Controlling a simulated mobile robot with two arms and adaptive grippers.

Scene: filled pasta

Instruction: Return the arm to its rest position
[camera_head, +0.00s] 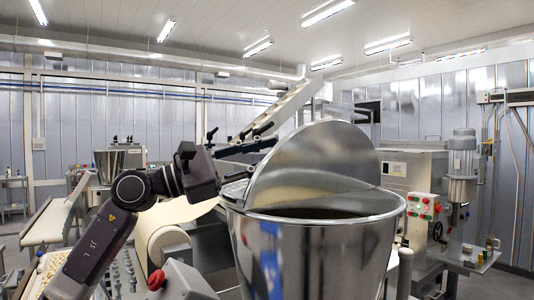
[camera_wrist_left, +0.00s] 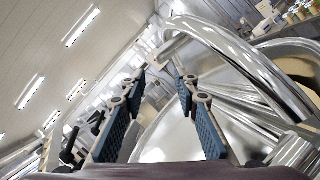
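My left arm (camera_head: 112,215) comes in from the lower left and reaches up to the left side of a shiny steel hopper (camera_head: 320,258). The hopper's half lid (camera_head: 312,160) stands raised and tilted. My left gripper (camera_head: 260,156) is at the lid's left edge, above the hopper rim. In the left wrist view its two blue-padded fingers (camera_wrist_left: 157,88) are spread apart with nothing between them. I cannot tell whether a finger touches the lid. My right gripper is not in view.
A red-button box (camera_head: 178,282) stands near the arm's base. A conveyor with pale sheet (camera_head: 165,225) runs behind the arm. A steel machine with a control panel (camera_head: 422,207) and a motor (camera_head: 462,160) stand right of the hopper. The space above the arm looks clear.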

